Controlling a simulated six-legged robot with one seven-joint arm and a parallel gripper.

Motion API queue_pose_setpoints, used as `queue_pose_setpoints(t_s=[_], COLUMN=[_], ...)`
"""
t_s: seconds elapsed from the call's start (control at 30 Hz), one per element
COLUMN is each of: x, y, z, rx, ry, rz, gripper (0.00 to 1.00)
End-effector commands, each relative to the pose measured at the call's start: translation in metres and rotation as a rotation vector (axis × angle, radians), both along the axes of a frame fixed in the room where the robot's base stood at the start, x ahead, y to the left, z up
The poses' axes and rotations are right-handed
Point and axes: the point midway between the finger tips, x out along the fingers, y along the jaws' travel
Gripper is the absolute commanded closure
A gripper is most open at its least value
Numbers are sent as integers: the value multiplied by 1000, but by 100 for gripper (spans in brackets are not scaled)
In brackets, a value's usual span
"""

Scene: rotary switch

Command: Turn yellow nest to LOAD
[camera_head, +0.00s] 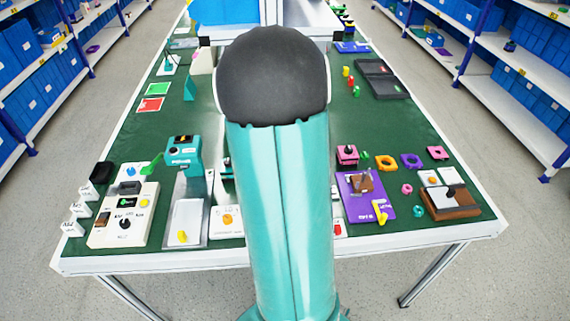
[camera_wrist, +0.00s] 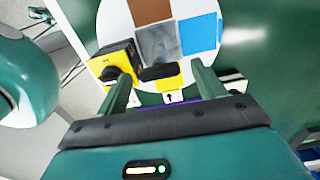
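In the wrist view a white round disc (camera_wrist: 112,22) carries brown (camera_wrist: 150,10), grey (camera_wrist: 158,45) and blue (camera_wrist: 197,36) square patches. A yellow patch (camera_wrist: 168,84) shows at its near side, partly hidden by a black bar-like piece (camera_wrist: 158,72). A yellow block with a dark round top (camera_wrist: 116,62) sits at the disc's left side. My gripper (camera_wrist: 161,80) is open, its two green fingers on either side of the black piece, with gaps visible. Contact cannot be told. No LOAD mark is readable. In the head view my arm hides this area and my gripper.
A small arrow label (camera_wrist: 170,97) lies between my fingers. In the head view the green table (camera_head: 125,130) holds a white control box (camera_head: 124,215), a purple board (camera_head: 368,198) and a brown block (camera_head: 450,200). Shelves stand on both sides.

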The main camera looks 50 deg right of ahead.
Motion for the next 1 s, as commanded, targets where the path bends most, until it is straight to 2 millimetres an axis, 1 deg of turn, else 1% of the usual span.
queue_pose_setpoints(t_s=[0.2,0.27,0.33,0.47,0.7,0.8,0.9,1.0], x=[0,1,1,1,1,0,0,0], y=[0,0,0,0,0,0,0,0], z=[2,7,15,40,94,113,127,135], rx=[1,0,-2,-2,-2,-2,-1,0], ry=[1,0,-3,-3,-3,-2,-1,0], rz=[2,3,3,3,2,2,2,1], gripper=[31,31,31,31,31,31,31,31])
